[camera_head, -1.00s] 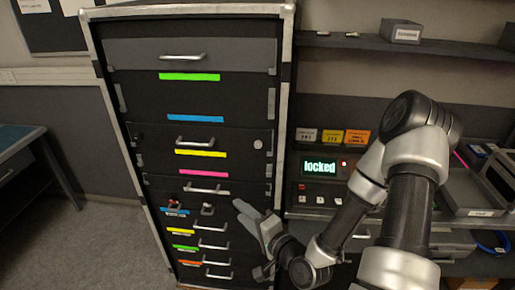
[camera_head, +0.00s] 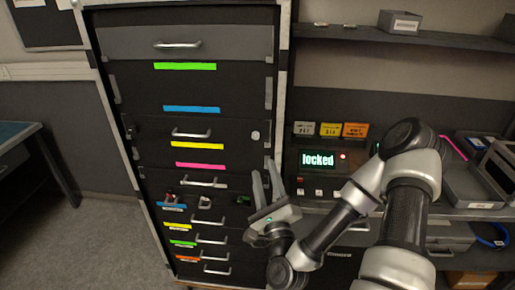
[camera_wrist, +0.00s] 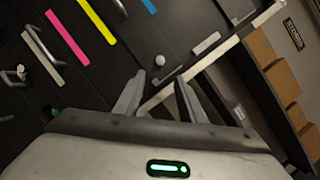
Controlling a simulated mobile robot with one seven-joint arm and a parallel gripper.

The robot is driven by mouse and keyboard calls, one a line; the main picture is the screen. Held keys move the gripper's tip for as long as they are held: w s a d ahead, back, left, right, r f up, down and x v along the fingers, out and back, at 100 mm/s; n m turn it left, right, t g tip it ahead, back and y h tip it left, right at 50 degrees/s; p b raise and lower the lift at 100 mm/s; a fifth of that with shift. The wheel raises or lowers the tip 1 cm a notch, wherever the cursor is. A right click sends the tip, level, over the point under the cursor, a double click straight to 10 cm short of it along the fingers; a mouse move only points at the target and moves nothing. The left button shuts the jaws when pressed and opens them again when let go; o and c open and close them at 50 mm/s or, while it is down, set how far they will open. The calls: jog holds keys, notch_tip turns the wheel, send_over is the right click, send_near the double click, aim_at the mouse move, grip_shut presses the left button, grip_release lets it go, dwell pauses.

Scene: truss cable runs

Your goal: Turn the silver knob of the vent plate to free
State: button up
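A small round silver knob (camera_head: 255,135) sits at the right end of a dark front panel (camera_head: 225,128) in the cabinet; I take this panel for the vent plate. In the wrist view the knob (camera_wrist: 160,61) shows just beyond and between my fingertips, apart from them. My gripper (camera_head: 263,166) is below the knob, in front of the cabinet's right side, with its fingers pointing up. In the wrist view the gripper (camera_wrist: 160,82) is open, with nothing between its fingers. The knob's turned position is too small to tell.
The cabinet has several drawers with silver handles and coloured strips. A red-tipped part (camera_head: 169,197) and a silver fitting (camera_head: 204,202) stick out lower left. A display (camera_head: 318,160) reading "locked" stands right of the cabinet, beside my arm. The floor at left is clear.

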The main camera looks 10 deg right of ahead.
aim_at(256, 137)
jog(key=b+x, duration=0.6)
jog(key=x, duration=0.5)
jog(key=shift+w+r, duration=0.1)
jog(key=shift+w, duration=0.25)
grip_shut()
